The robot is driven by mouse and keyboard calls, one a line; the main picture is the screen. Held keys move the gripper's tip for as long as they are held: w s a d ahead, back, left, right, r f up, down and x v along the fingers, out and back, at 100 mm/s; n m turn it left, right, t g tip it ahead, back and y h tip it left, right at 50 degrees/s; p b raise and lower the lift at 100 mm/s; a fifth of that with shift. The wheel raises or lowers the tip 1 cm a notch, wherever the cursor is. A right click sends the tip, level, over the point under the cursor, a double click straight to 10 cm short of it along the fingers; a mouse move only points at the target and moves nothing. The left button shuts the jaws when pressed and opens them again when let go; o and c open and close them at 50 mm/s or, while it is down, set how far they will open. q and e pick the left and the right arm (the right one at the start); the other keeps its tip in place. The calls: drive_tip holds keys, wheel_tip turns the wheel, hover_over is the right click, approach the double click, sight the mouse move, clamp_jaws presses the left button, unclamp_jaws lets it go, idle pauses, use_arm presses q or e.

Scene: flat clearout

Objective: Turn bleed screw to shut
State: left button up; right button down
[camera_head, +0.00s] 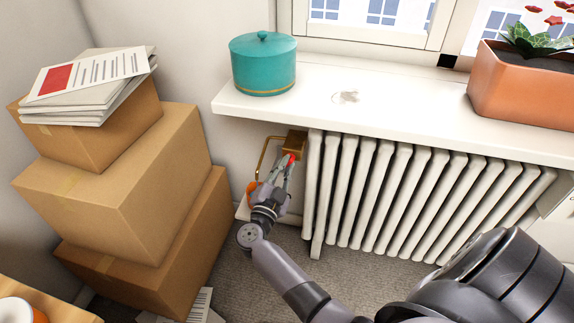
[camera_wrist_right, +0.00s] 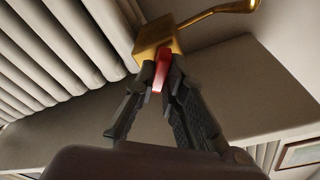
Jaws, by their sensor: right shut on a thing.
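The bleed screw (camera_head: 291,158) is a small red piece below a brass block (camera_head: 297,140) at the upper left end of the white radiator (camera_head: 395,190). My right gripper (camera_head: 285,168) reaches up to it from below, with its fingers shut on the red piece. In the right wrist view the red bleed screw (camera_wrist_right: 161,72) sits between the fingertips of my right gripper (camera_wrist_right: 162,68), just under the brass block (camera_wrist_right: 155,42). The fingers partly hide the screw, and I cannot tell how far it is turned. My left gripper is not in view.
A brass pipe (camera_head: 263,152) bends down left of the block. The windowsill (camera_head: 400,100) overhangs above, with a teal pot (camera_head: 262,66), a grey stain and a terracotta planter (camera_head: 515,85). Stacked boxes (camera_head: 120,180) stand left. An orange thing (camera_head: 252,188) shows beside my gripper.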

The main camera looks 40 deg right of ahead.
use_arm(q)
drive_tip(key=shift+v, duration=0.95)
use_arm(e)
drive_tip(key=shift+m, duration=0.9)
